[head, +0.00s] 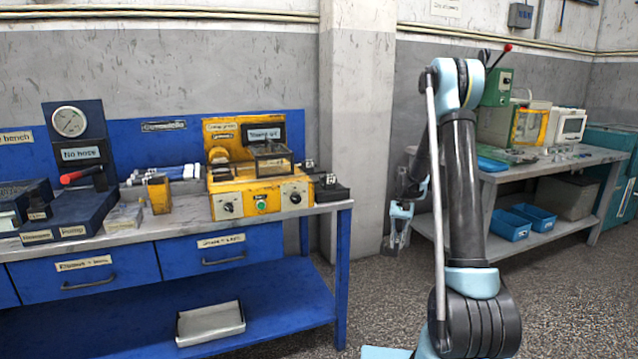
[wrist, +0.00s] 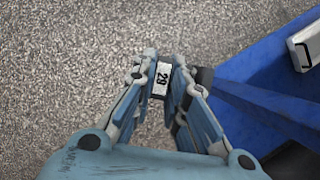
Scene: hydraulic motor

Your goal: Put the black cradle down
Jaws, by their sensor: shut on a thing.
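My gripper (head: 400,212) hangs low in the head view, to the right of the blue bench and in front of the pillar. In the wrist view my gripper (wrist: 161,85) is shut on a small piece with a white label reading 29 (wrist: 161,78). The fingers hide most of this piece, so I cannot tell its full shape or whether it is the black cradle. A dark part (wrist: 204,78) shows just right of the fingers. A low black block (head: 330,192) sits at the right end of the bench top, beside the yellow unit.
The blue bench (head: 345,206) carries a yellow unit (head: 262,190), a gauge (head: 69,121) and a dark pump box. A pale tray (head: 210,323) lies on its lower shelf. A grey table (head: 510,172) with blue bins (head: 507,225) stands at right. Open floor lies between them.

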